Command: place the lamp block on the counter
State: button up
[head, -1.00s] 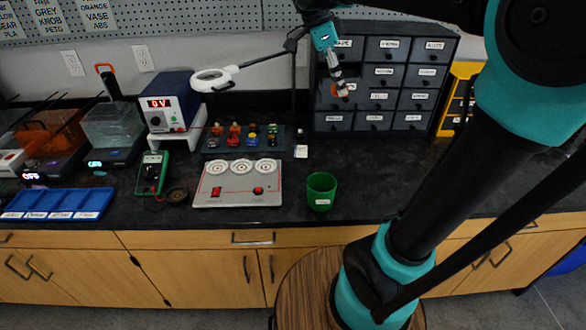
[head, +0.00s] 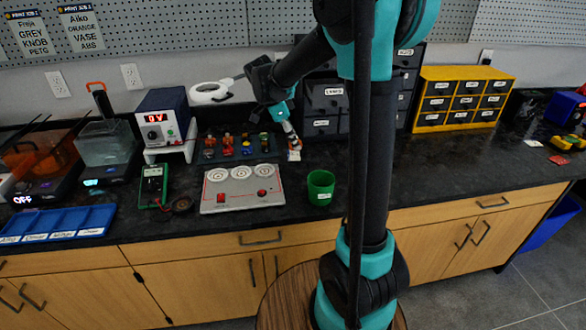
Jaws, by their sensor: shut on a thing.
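My gripper (head: 290,138) is at the back of the dark counter (head: 430,170), pointing down. It is shut on the lamp block (head: 293,145), a small piece with orange showing at the fingertips. The block is right over or against a small white labelled piece (head: 294,156) on the counter, just right of the dark tray of coloured blocks. I cannot tell whether the block touches anything below.
The dark tray (head: 215,157) holds several coloured blocks. A grey panel with three round dials (head: 241,190) and a green cup (head: 320,187) stand in front. Dark drawers (head: 322,100) are behind. A magnifier lamp (head: 209,93) reaches over from behind.

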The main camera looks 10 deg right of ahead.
aim_at(298, 174)
notch_tip(298, 174, down, 11)
jog(key=shift+f, duration=0.2)
dwell(0.3)
jog(key=shift+f, duration=0.15)
jog(key=o, duration=1)
jog(key=shift+o, duration=0.2)
jog(key=v, duration=1.2)
